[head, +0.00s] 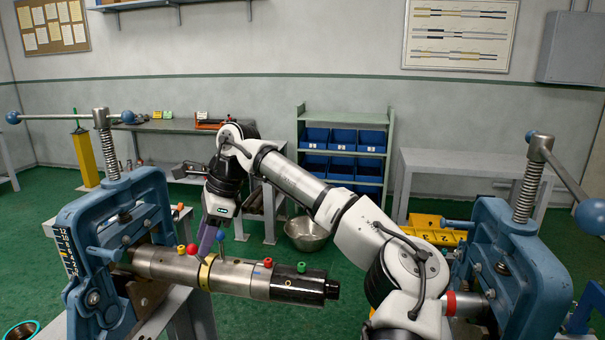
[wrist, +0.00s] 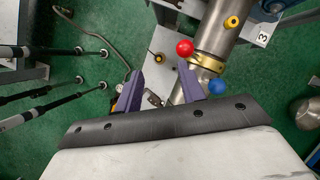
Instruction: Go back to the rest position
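My gripper (head: 210,238) points down close to the pipe, beside its brass ring, in the head view. In the wrist view its two purple fingers (wrist: 160,73) are spread apart, with nothing held between them. The steel pipe (head: 232,273) is clamped at its left end in the left blue vise (head: 117,232) and ends in a black section (head: 297,285). Red, yellow, blue and green knobs stand on it. The pipe (wrist: 214,42) passes beside the right finger in the wrist view. I cannot tell whether that finger touches it.
A second blue vise (head: 515,265) stands at right, holding a short red-collared pipe (head: 465,304). Behind are a shelf with blue bins (head: 342,138), a metal bowl (head: 306,236) and a grey workbench (head: 465,162).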

